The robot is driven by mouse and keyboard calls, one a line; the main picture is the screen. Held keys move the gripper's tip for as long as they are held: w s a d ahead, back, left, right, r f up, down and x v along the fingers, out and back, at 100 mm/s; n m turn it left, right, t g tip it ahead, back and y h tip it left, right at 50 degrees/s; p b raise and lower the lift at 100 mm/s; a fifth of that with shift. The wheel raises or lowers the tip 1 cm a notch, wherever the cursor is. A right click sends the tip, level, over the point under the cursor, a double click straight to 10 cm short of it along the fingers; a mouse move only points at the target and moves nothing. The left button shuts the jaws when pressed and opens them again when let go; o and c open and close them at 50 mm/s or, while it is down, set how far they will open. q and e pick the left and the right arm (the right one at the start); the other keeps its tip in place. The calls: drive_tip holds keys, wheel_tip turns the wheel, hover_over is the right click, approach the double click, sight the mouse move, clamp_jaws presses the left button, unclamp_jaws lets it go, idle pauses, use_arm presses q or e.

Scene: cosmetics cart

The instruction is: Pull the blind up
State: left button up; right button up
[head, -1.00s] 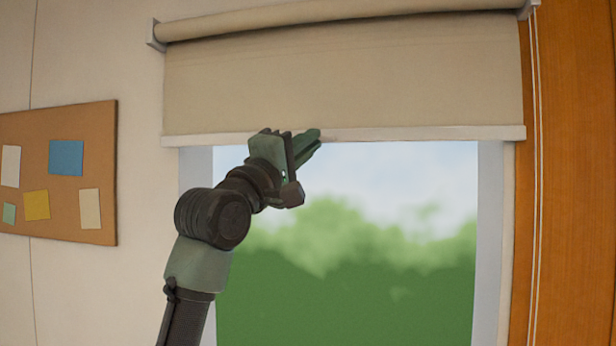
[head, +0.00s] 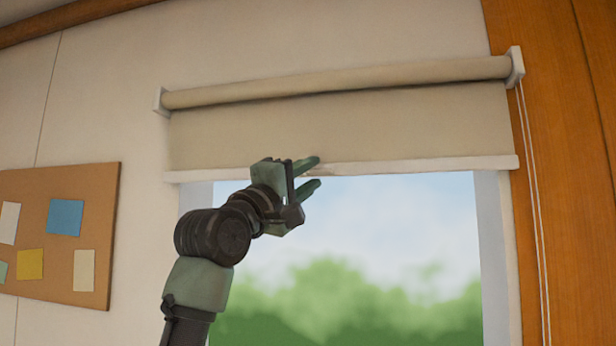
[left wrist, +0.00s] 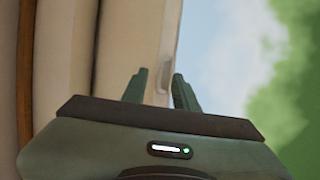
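The beige roller blind (head: 400,122) hangs partly down over the window, with its roll (head: 340,82) at the top. Its pale bottom bar (head: 430,167) runs across the top of the open view. My left gripper (head: 314,174) is at the bar, left of its middle, with its two fingers spread apart. In the left wrist view the fingers (left wrist: 160,82) are apart, with a small tab (left wrist: 164,76) on the blind's bar (left wrist: 170,28) showing between them. I cannot tell whether either finger touches the bar. My right gripper is not in view.
A cork board (head: 60,235) with several paper notes is on the wall at left. A pull cord (head: 535,200) hangs beside the wooden panel (head: 575,240) at right. The window (head: 380,240) below the bar is clear.

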use_arm(q)
drive_tip(key=b+v, duration=0.5)
drive_tip(key=v, duration=0.3)
idle(0.5)
